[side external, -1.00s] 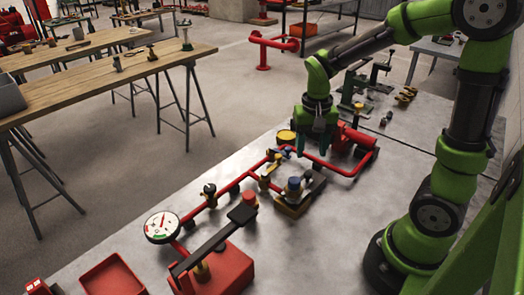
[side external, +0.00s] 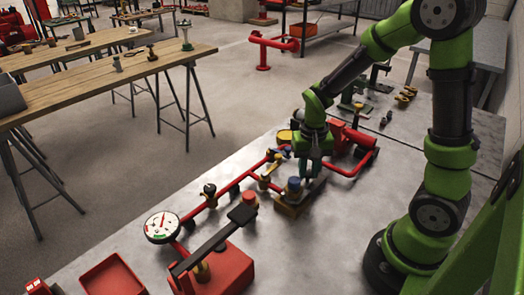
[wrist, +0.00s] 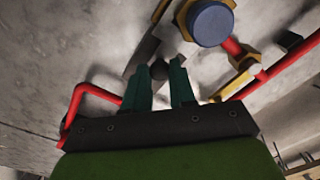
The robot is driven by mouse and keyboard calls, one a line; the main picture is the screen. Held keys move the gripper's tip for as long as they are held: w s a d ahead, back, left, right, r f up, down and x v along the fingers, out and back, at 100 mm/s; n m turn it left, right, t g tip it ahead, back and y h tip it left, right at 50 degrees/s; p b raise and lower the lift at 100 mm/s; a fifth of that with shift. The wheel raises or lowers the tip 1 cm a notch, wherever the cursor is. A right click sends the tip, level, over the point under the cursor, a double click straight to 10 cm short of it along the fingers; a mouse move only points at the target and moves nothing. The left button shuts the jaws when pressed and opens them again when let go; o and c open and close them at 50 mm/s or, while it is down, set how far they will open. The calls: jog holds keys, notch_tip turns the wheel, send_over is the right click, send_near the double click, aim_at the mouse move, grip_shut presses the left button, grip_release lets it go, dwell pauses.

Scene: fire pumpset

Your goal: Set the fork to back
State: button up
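My gripper (side external: 309,174) hangs low over the metal bench, just right of and behind a small unit with a blue round cap (side external: 293,184) on a yellow and dark base. In the wrist view my two teal fingers (wrist: 161,68) are apart. A dark rounded knob (wrist: 158,73) shows between them, and a dark bar (wrist: 142,52) lies just beyond the left fingertip. The blue cap (wrist: 211,22) is above and right of the fingers there. I cannot tell for sure which part is the fork; contact with the knob is also unclear.
Red pipework (side external: 228,187) with valves and a pressure gauge (side external: 162,227) runs along the bench. A red pump (side external: 355,140) stands behind my gripper. A red block with a black lever (side external: 215,244) and a red tray (side external: 112,277) are in front. The bench (side external: 330,235) is clear at front right.

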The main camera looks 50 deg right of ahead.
grip_shut()
jog(key=shift+d, duration=2.4)
jog(key=o, duration=0.6)
grip_release()
jog(key=shift+o, duration=0.2)
jog(key=shift+a+r, duration=0.1)
jog(key=shift+r, duration=0.4)
notch_tip(320, 180, up, 16)
